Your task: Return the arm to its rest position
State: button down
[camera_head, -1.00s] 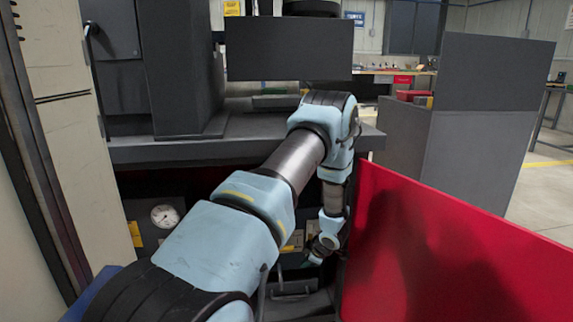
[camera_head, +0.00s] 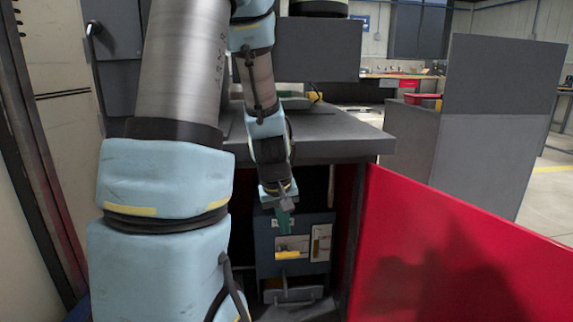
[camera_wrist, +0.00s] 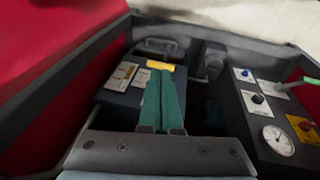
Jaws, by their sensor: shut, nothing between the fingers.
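My gripper (camera_head: 285,220) hangs below my raised arm in the head view, in front of the open cabinet under the grey worktop. Its teal fingers are closed together and empty. In the wrist view the gripper (camera_wrist: 160,80) points at a dark box with labels (camera_wrist: 125,82). A yellow piece (camera_wrist: 160,66) on that box shows just past the fingertips. The same box (camera_head: 265,258) is below and behind the fingers in the head view. Whether the fingertips touch it I cannot tell.
The grey worktop (camera_head: 345,135) juts out beside my forearm. A red panel (camera_head: 450,250) stands to the right of the opening. In the wrist view a control panel with knobs and a round gauge (camera_wrist: 279,140) is at the right. Grey partitions (camera_head: 490,130) stand further right.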

jog(key=s+a+r+m+g+y, duration=0.1)
jog(key=s+a+r+m, duration=0.2)
jog(key=s+a, duration=0.45)
notch_tip(320, 180, up, 30)
jog(key=p, duration=3)
jog(key=shift+s+d+r, duration=0.15)
jog(key=shift+s+d, duration=0.15)
jog(key=shift+s, duration=0.1)
